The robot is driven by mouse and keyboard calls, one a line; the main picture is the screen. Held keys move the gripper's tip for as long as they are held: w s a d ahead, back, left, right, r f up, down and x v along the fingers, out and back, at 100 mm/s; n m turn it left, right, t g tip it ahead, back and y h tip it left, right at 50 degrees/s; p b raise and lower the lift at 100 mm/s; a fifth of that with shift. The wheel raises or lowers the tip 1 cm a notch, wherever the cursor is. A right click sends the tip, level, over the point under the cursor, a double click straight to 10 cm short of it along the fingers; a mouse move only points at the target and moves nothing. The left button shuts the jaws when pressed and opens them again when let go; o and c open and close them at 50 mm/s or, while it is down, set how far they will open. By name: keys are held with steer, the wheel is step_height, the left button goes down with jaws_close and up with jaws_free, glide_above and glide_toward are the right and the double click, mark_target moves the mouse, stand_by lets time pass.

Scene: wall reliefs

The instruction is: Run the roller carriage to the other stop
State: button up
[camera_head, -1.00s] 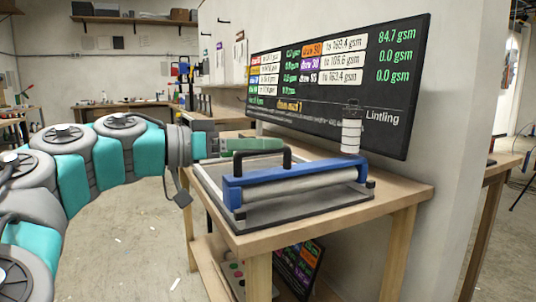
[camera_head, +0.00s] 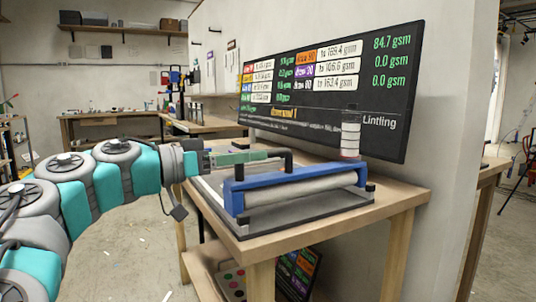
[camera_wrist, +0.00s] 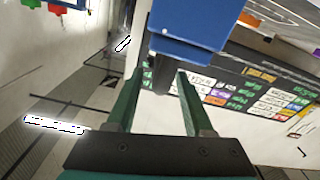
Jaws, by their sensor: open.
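The roller carriage (camera_head: 290,181) is a blue crossbeam over a pale roller, set near the front side of a grey bed on a wooden table. Its black bar handle (camera_head: 289,160) rises from the beam. My gripper (camera_head: 268,154) is open, its green fingers level with the handle at its left end. In the wrist view, the blue beam (camera_wrist: 198,25) is just ahead, and the dark handle (camera_wrist: 162,73) shows between the open fingertips (camera_wrist: 157,75). I cannot tell whether the fingers touch it. Black end blocks (camera_head: 370,189) stand by the bed's near corners.
A dark display board (camera_head: 330,90) hangs on the wall behind the table (camera_head: 400,200). A clear cylinder (camera_head: 350,135) stands behind the carriage's right end. A control box with coloured buttons (camera_head: 233,283) sits on the lower shelf. Floor at left is open.

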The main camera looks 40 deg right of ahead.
mark_target(283, 152)
steer(key=x, duration=0.5)
jaws_close()
stand_by(0.3)
stand_by(0.9)
